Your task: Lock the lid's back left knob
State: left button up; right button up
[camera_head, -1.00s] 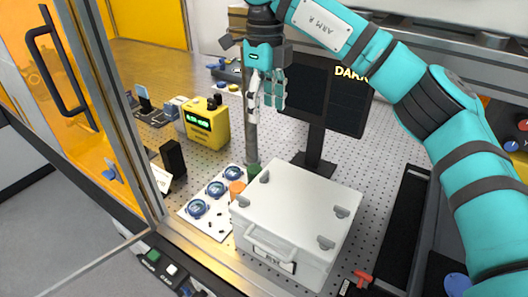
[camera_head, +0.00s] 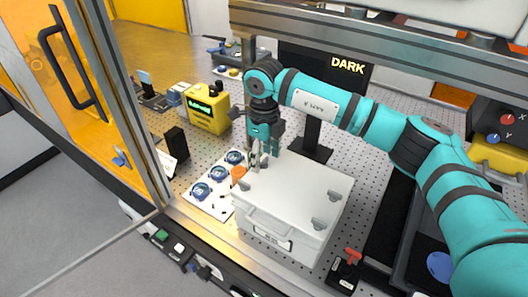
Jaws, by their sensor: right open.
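The lid (camera_head: 290,185) is the white top of a box with a front handle (camera_head: 268,228), standing on the perforated table. The back left knob is hidden or hard to make out behind my right gripper. My right gripper (camera_head: 259,163) points down at the lid's back left corner, open, with its fingertips close to the surface. I cannot tell whether they touch the knob. My left gripper is not in view.
A white plate with several blue-rimmed round pieces (camera_head: 218,173) and an orange cap (camera_head: 238,173) lie left of the box. A yellow meter (camera_head: 207,108) and a black block (camera_head: 176,144) stand further left. A dark monitor (camera_head: 345,68) stands behind. A red-handled part (camera_head: 352,256) is front right.

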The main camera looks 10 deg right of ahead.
jog(key=shift+f, duration=0.25)
grip_shut()
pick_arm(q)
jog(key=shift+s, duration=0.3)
